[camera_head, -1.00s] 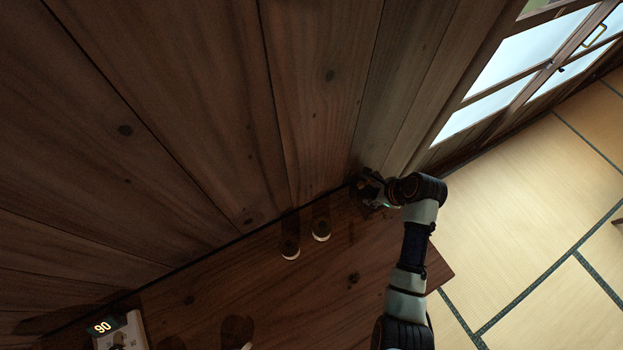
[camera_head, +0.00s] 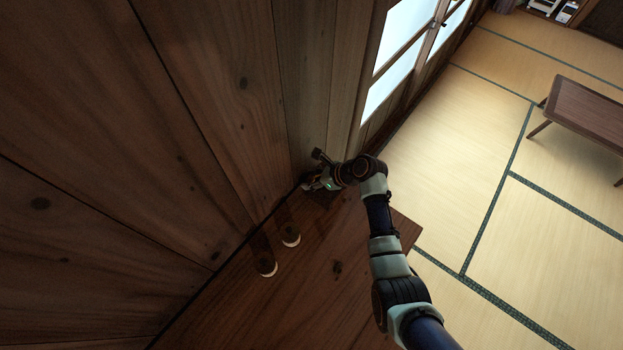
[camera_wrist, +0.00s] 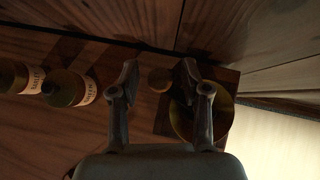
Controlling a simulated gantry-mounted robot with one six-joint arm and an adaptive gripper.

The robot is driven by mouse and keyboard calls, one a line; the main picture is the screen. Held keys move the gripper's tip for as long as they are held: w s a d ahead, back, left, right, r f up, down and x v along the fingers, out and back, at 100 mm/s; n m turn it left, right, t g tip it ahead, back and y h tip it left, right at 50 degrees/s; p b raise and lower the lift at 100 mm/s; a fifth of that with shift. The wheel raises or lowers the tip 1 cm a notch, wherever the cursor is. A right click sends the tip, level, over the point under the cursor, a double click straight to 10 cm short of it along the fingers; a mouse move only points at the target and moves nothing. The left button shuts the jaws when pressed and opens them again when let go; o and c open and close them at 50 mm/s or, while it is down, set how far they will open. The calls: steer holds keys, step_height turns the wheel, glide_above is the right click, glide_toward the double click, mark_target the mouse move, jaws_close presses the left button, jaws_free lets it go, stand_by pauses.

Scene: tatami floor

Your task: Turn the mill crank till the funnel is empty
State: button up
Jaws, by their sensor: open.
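The mill shows in the wrist view as a dark square base with a round, olive-yellow bowl-like top, likely the funnel (camera_wrist: 221,122), partly behind my right finger. Whether anything lies in it is too dark to tell. A small round wooden knob (camera_wrist: 160,80), apparently the crank's handle, sits between my fingers. My gripper (camera_wrist: 159,73) is open around the knob, with a gap on both sides. In the head view my gripper (camera_head: 318,181) is at the wall end of the wooden counter and hides most of the mill there.
Two labelled jars, one nearer (camera_wrist: 70,88) and one farther left (camera_wrist: 14,76), stand left of my gripper. The counter (camera_head: 300,290) runs along a plank wall (camera_head: 120,150) close behind. A low table (camera_head: 590,112) stands on the tatami to the right, away from the arm.

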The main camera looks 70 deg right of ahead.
jaws_close()
steer(key=shift+r, duration=0.1)
stand_by(0.4)
